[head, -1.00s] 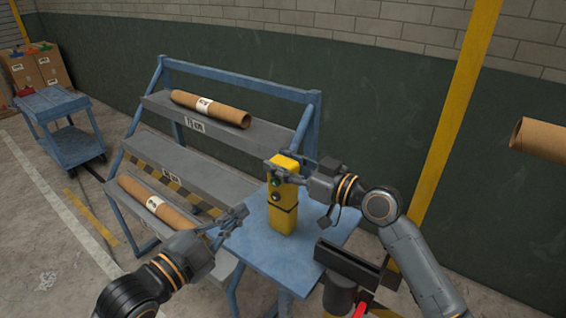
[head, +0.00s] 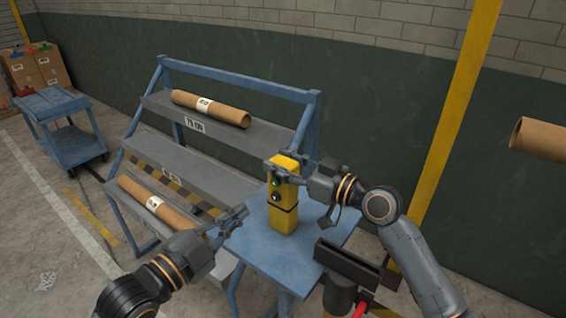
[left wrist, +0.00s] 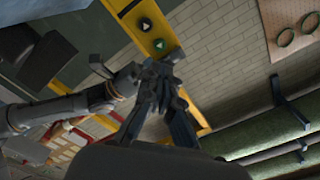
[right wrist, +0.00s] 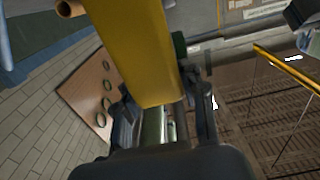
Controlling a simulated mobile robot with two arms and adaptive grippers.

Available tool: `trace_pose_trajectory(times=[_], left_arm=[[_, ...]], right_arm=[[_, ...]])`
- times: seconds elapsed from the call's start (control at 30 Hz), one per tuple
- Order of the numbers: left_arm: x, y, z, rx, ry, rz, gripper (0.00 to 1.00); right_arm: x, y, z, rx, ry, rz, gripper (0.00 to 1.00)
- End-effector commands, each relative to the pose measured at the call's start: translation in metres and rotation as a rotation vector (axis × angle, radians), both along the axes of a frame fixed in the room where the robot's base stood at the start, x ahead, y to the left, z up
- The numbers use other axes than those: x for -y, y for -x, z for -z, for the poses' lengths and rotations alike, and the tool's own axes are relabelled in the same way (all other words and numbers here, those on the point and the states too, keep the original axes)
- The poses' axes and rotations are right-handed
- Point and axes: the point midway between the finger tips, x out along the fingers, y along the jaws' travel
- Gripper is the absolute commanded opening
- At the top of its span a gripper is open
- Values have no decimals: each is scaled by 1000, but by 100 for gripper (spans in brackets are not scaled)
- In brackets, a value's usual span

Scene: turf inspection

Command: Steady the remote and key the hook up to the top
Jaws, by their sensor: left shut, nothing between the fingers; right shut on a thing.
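I see no hook.
The blue table (head: 262,246) has bare surface around the remote. A blue rack (head: 240,90) behind holds cardboard tubes (head: 211,107). A dark vise-like block (head: 346,262) is at the table's right edge. A blue cart (head: 62,115) stands far left; another tube (head: 540,138) juts in at right.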

Motion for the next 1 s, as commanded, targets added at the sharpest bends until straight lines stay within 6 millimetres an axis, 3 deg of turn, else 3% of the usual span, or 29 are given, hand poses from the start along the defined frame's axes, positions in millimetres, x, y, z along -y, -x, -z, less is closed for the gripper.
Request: trace_pose_trajectory(times=[0.27,0.5,0.7,1.0], left_arm=[[5,-2,0,7,79,1,0],[18,-6,-5,68,471,-30,0],[12,-1,-1,145,804,-111,0],[-1,10,7,221,1031,-198,0]], right_arm=[[0,0,1,-1,1,0,0],[0,0,1,-1,1,0,0],[0,0,1,-1,1,0,0],[0,0,1,-1,2,0,0]])
